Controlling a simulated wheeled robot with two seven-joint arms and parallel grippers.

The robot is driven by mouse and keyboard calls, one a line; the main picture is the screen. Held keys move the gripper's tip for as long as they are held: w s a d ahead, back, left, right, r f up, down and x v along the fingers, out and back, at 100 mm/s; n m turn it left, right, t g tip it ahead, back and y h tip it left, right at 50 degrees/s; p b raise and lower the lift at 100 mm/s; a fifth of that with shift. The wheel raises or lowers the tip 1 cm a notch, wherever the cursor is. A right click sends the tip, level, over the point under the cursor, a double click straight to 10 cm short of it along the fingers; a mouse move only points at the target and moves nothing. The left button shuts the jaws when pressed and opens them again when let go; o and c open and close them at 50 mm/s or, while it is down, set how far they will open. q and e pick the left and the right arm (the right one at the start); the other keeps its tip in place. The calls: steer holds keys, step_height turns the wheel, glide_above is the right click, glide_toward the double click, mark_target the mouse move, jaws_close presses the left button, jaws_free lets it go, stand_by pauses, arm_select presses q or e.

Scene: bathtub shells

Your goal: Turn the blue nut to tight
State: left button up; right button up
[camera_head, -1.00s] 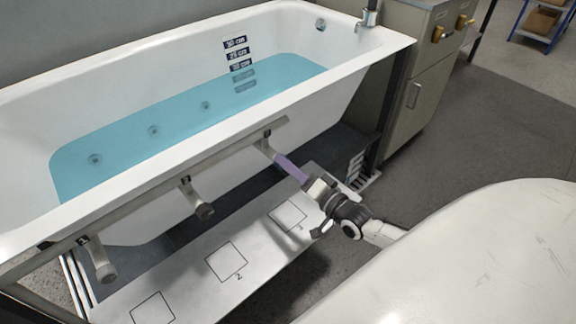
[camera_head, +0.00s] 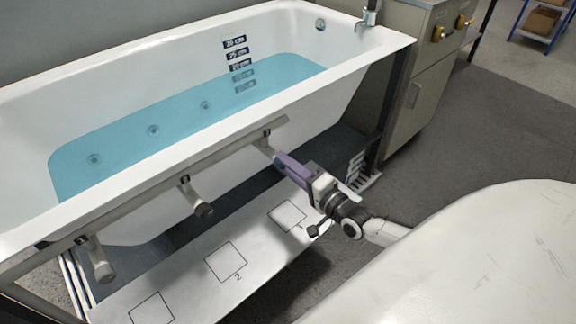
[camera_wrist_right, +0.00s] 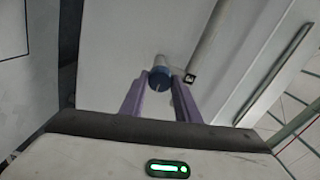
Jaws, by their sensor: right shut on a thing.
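The blue nut (camera_wrist_right: 160,76) shows in the right wrist view, on the end of a pale pipe stub below the tub's side, with a thin dark mark on its face. My right gripper (camera_wrist_right: 160,84) has its two purple fingers on either side of the nut, shut on it. In the head view the right gripper (camera_head: 280,159) reaches to the rightmost pipe stub (camera_head: 264,143) on the tub's front rail. The nut is hidden behind the fingers there. My left gripper is not in view.
The white bathtub (camera_head: 330,87) holds blue water (camera_head: 130,135). Two more pipe stubs with grey-brown ends, a middle one (camera_head: 198,202) and a left one (camera_head: 102,263), hang from the rail. A white board (camera_head: 190,275) with marked squares lies below. A cabinet (camera_head: 414,90) stands at right.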

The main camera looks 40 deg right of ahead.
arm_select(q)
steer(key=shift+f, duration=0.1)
arm_select(e)
steer(key=o, duration=1)
steer(key=shift+o, duration=0.2)
arm_select(q)
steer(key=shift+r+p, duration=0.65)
steer(key=shift+p, duration=0.2)
arm_select(e)
steer(key=s, duration=1)
steer(key=shift+s+d, duration=0.15)
steer(key=shift+d, duration=0.3)
